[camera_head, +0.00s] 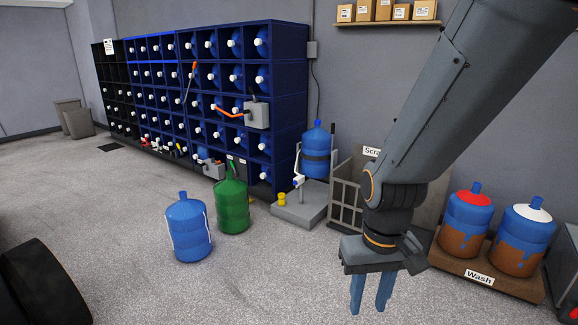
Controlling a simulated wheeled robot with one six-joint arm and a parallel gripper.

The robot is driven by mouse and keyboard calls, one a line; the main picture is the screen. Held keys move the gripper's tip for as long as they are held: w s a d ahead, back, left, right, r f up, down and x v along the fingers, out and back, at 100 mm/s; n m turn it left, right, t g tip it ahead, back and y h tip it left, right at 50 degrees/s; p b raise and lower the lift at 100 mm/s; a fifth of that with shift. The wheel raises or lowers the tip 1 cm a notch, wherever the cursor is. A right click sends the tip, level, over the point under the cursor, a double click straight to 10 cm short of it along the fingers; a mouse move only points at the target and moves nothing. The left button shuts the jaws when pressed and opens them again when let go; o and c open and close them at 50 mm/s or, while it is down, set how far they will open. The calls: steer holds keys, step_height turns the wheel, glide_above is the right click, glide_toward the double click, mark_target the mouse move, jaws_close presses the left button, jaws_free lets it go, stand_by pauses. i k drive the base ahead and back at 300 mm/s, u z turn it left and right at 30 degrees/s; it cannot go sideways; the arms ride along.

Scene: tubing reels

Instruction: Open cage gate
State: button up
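A grey cage with barred openings (345,213) stands against the back wall, right of the middle. A white sign reading "Scra" (371,151) shows at its top, its end hidden by my arm. The front barred panel looks upright; I cannot tell whether it is a gate that is shut, and no latch can be made out. My gripper (371,308) hangs in front of the cage, fingers pointing down. The two fingers are apart with nothing between them. My arm and gripper hide the cage's right part.
A blue bottle (317,152) stands on a grey platform (301,206) left of the cage. Blue (188,228) and green (232,204) bottles stand on the floor. A Wash pallet (513,284) holds two stained bottles at right. Bottle racks (289,37) line the wall.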

mark_target(345, 182)
steer(key=i, duration=1.75)
steer(key=u, duration=1.05)
steer(key=i, duration=1)
steer(key=z, duration=2.95)
